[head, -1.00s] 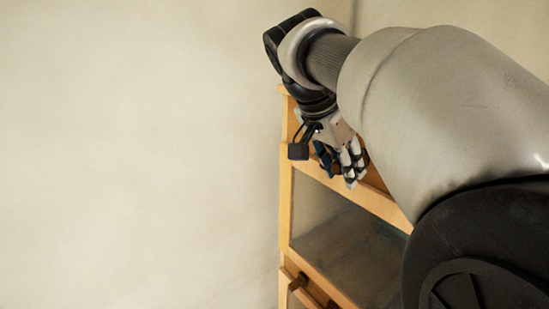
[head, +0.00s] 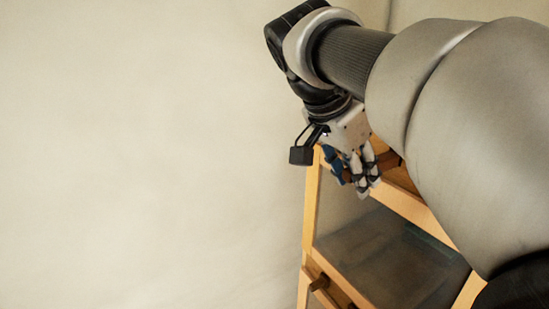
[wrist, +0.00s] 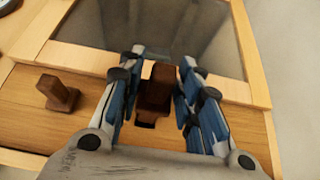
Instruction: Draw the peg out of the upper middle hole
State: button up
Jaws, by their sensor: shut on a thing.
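A dark brown peg (wrist: 157,92) is between the fingers of my gripper (wrist: 158,80) in the wrist view, and the fingers are shut on it. A dark squarish spot (wrist: 145,123) shows on the wooden panel (wrist: 85,125) at the peg's near end. It looks like the hole, but whether the peg's end is still inside I cannot tell. In the head view my gripper (head: 352,184) is at the top of the wooden frame, and its fingers mostly hide the peg.
A second brown peg (wrist: 58,93) sticks out of the same panel to the left in the wrist view. A grey recessed pane (head: 385,255) lies below the panel in the head view. Another peg (head: 319,283) sits on a lower panel. Open room lies left of the frame.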

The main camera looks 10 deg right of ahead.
jog(key=shift+s+a, duration=0.3)
jog(key=shift+a, duration=0.55)
jog(key=shift+s+a, duration=0.3)
jog(key=shift+a, duration=0.5)
